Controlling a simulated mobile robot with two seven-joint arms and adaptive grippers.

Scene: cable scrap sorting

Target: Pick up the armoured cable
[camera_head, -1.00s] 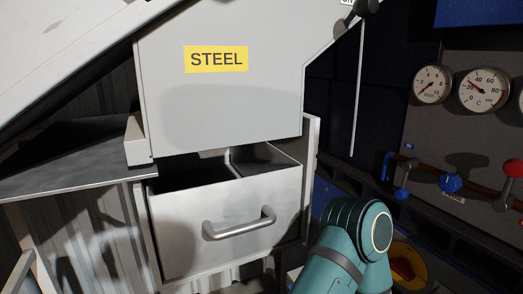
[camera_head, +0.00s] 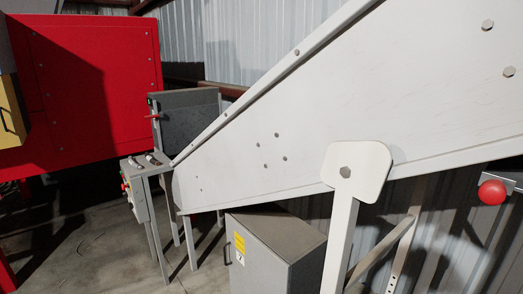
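No armoured cable shows in the head view. Neither of my grippers is in the picture, so I cannot see whether they are open or shut.
A white inclined conveyor side (camera_head: 300,120) crosses the view on a pale support leg (camera_head: 342,230). A grey cabinet (camera_head: 275,250) stands below it. A control stand (camera_head: 140,190) and a red machine (camera_head: 85,90) are at left. A red button (camera_head: 492,192) is at right. Concrete floor shows lower left.

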